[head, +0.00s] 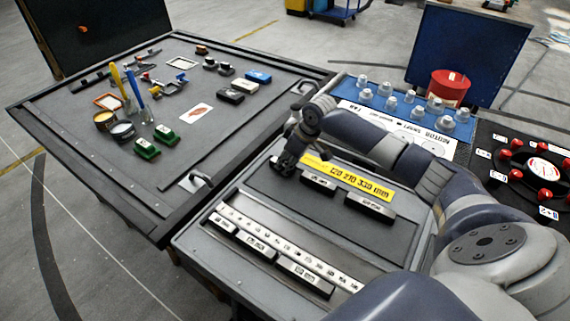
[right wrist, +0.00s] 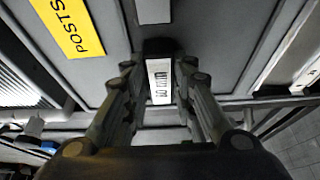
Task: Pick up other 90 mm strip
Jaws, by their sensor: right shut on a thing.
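My right gripper (head: 285,166) is over the left end of the upper recess of the grey tray. In the right wrist view its two fingers (right wrist: 160,90) are closed on the sides of a short dark strip (right wrist: 159,82) with a white label; the label print is too small to read surely. Two dark strips with white labels, one nearer (head: 319,183) and one farther right (head: 370,205), lie below the yellow sign (head: 348,178). My left gripper is not in view.
A long white marked rule (head: 290,246) and several labelled dark strips (head: 305,276) lie in the front recess. A dark workbench (head: 220,140) with tools and small blocks stands at left. A blue board (head: 350,90) with grey fittings and a red pot (head: 449,86) are behind my arm.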

